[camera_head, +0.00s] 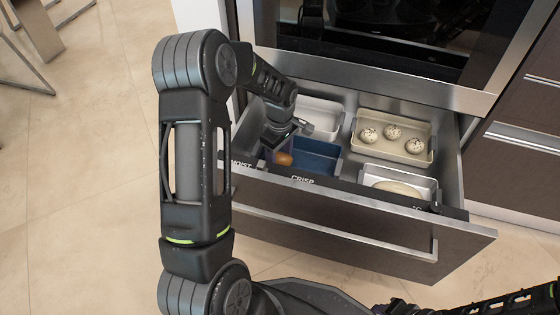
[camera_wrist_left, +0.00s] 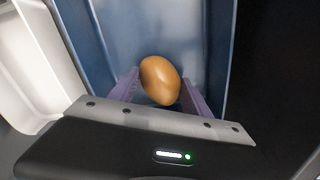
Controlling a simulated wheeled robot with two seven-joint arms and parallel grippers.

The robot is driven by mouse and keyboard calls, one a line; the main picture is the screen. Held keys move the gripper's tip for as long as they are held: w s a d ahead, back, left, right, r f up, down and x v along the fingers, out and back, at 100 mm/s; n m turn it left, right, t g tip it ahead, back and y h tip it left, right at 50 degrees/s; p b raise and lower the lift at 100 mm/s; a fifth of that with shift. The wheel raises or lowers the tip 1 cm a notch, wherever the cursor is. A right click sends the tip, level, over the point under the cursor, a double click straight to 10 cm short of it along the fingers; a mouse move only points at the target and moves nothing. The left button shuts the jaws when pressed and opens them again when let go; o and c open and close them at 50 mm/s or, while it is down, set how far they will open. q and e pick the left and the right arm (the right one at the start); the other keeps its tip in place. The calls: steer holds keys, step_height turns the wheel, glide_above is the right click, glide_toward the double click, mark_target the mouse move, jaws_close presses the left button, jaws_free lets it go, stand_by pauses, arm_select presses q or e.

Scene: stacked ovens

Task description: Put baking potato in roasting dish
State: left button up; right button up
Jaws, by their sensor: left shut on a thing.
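The baking potato (camera_head: 284,158) is a small brown oval, held over the front left part of the open drawer. My left gripper (camera_wrist_left: 160,88) is shut on it, with a purple finger on each side of the potato (camera_wrist_left: 160,80) in the left wrist view. A blue dish (camera_head: 318,160) lies in the drawer just right of the potato in the head view. In the left wrist view the blue dish (camera_wrist_left: 110,30) is below and behind the potato. I cannot tell whether the potato touches it.
The open drawer (camera_head: 340,225) also holds a pale dish (camera_head: 320,108) at the back left, a cream dish (camera_head: 370,152) with three speckled round things, and a light dish (camera_head: 425,183) at the front right. An oven (camera_head: 390,50) stands above the drawer.

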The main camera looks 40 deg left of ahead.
mark_target(280, 155)
arm_select(q)
steer(key=shift+f, duration=0.45)
steer(key=shift+f, duration=0.1)
steer(key=o, duration=1.5)
step_height(280, 155, up, 12)
steer(key=p, duration=0.5)
